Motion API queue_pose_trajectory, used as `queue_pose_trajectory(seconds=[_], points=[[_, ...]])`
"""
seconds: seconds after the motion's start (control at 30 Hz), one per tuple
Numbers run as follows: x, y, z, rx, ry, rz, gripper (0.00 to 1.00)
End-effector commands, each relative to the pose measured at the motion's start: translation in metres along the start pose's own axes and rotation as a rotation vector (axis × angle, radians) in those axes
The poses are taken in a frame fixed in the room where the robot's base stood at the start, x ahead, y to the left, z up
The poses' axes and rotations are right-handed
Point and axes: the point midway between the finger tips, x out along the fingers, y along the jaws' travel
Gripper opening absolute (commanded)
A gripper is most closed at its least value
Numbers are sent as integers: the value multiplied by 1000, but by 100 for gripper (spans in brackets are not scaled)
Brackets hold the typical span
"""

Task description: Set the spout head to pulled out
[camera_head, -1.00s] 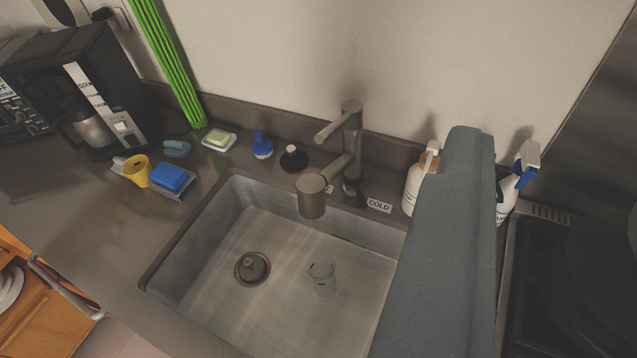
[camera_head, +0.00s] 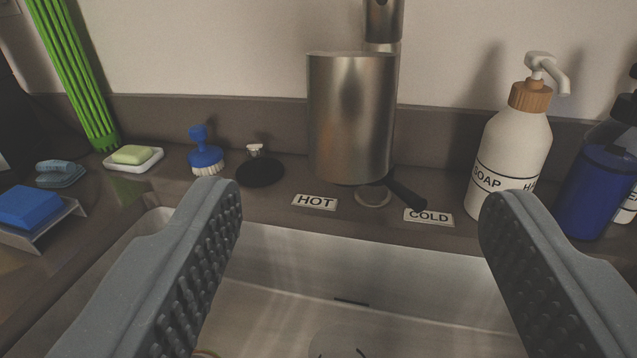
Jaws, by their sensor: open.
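The spout head (camera_head: 351,118) is a wide brushed-metal cylinder in the upper middle of the view. It hangs above the back rim of the sink and hides most of the faucet behind it. Part of the faucet column (camera_head: 383,22) shows above it. My gripper (camera_head: 360,200) is open, with one ridged grey finger on each side of the view. The spout head appears between the fingers and beyond their tips, with clear gaps on both sides. Nothing is between the jaws. Whether the head sits fully in its spout cannot be seen.
A soap bottle (camera_head: 513,143) and a blue spray bottle (camera_head: 597,185) stand at right. A black stopper (camera_head: 260,171), blue brush (camera_head: 205,153), soap dish (camera_head: 133,159) and blue sponge (camera_head: 28,207) are at left. HOT (camera_head: 314,202) and COLD (camera_head: 429,217) labels lie behind the sink basin (camera_head: 300,310).

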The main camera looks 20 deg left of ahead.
Motion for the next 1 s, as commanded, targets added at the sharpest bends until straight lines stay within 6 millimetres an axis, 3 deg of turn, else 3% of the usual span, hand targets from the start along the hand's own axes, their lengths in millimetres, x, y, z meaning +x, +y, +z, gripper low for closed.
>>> queue_pose_trajectory(seconds=[0.1, 0.47, 1.0], points=[[-3, -2, 12, -15, 20, -5, 65], [17, -1, 10, -18, 26, -4, 65], [95, -1, 11, -17, 26, -4, 65]])
